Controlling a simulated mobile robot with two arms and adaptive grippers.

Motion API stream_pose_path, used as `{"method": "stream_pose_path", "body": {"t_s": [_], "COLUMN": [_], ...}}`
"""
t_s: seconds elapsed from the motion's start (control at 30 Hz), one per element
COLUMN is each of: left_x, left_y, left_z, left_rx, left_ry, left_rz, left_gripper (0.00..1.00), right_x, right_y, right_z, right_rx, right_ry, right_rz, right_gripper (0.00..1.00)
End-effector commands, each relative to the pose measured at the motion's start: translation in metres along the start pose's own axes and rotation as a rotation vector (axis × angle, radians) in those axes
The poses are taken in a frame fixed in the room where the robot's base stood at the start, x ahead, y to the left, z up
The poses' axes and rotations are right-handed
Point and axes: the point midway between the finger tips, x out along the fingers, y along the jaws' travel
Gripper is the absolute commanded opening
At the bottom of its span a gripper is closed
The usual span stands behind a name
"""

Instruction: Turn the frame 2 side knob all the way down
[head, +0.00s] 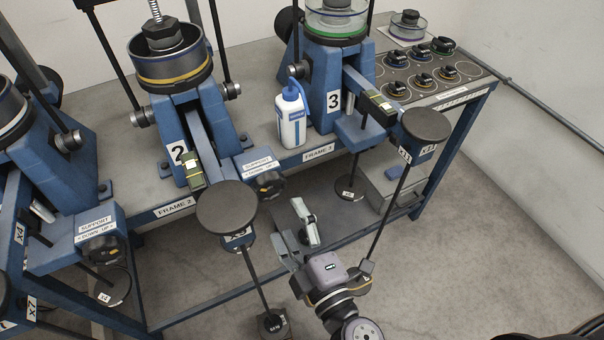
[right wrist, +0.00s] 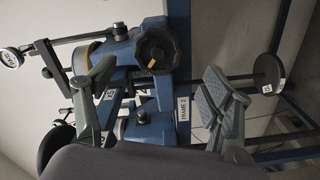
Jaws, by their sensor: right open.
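In the right wrist view the knob (right wrist: 157,47) is lobed with a yellow mark, beyond and above the space between my fingers. My right gripper (head: 335,243) is open and empty, below and to the right of the knob in the head view, apart from it. Its two spread fingers also show in the wrist view (right wrist: 157,70). My left gripper is not in view.
A hanging rod with a round black plate (head: 227,207) stands left of my right gripper. Another round plate (head: 427,124) is at its upper right. A white bottle (head: 291,115) stands on the bench by frame 3. The floor (head: 480,250) at the right is clear.

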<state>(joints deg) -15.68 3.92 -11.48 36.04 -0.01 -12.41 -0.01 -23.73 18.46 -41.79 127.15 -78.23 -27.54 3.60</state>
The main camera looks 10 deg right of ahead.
Motion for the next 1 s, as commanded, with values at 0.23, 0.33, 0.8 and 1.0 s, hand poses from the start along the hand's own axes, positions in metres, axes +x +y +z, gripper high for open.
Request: {"method": "stream_pose_path", "body": {"t_s": [0.23, 0.33, 0.8, 1.0], "left_x": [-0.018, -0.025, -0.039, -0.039], "left_y": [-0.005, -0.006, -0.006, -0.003], "left_z": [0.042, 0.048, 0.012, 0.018], "left_rx": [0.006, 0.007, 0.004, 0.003], "left_ry": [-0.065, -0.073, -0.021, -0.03], "left_rz": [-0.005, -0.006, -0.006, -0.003], "left_gripper": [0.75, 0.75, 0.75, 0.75], "right_x": [0.023, 0.038, 0.096, 0.096], "right_y": [0.005, 0.005, 0.0, 0.0], "right_z": [-0.003, -0.002, -0.001, -0.001], "right_rx": [0.0, -0.001, 0.0, 0.0], "right_ry": [0.002, 0.002, 0.002, 0.001], "right_rz": [0.003, 0.002, 0.0, 0.0], "right_gripper": [0.75, 0.75, 0.71, 0.58]}}
